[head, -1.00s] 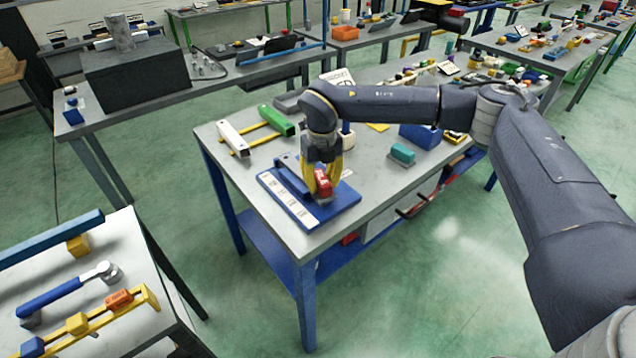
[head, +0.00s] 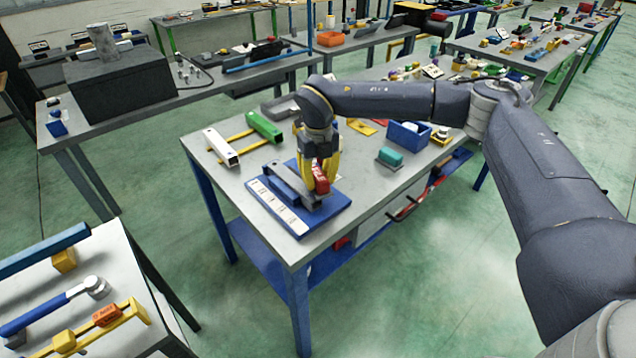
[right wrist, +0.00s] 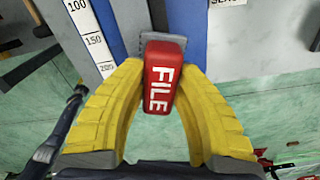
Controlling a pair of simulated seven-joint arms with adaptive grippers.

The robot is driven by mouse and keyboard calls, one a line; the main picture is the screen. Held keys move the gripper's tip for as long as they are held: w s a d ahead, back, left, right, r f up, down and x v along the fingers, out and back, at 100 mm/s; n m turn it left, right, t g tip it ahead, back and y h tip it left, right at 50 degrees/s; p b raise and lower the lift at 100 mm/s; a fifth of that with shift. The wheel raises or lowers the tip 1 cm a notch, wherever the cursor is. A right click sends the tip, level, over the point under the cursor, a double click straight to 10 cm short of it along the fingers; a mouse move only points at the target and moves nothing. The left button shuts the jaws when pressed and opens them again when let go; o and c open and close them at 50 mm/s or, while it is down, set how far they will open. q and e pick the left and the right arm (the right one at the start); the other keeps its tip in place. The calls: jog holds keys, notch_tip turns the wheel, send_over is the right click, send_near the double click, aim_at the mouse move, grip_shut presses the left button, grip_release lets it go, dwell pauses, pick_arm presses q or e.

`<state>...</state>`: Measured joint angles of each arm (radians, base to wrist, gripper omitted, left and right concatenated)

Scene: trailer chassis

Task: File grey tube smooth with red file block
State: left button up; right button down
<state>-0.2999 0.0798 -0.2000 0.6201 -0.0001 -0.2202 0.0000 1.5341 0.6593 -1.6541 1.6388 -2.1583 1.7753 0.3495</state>
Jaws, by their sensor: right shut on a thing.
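The red file block (head: 321,180), lettered FILE, is between the yellow fingers of my right gripper (head: 324,176). The gripper is shut on it and points down over the right part of a blue board. In the right wrist view the file block (right wrist: 163,78) sits between the two fingers. The grey tube (head: 285,184) lies along the blue board (head: 330,207), and its near end shows just left of the block. I cannot tell whether the block touches the tube. My left gripper is not in view.
A white bar (head: 221,147) and a green bar (head: 264,127) on yellow strips lie behind the board. A teal block (head: 390,157) and a blue bin (head: 408,137) stand to the right. The table's front left (head: 222,186) is clear.

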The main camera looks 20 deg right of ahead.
jog(key=shift+a+r, duration=0.1)
jog(key=shift+r, duration=1.95)
jog(key=shift+r, duration=0.1)
jog(key=shift+r, duration=1.4)
jog(key=shift+a+f, duration=0.1)
jog(key=shift+f, duration=0.05)
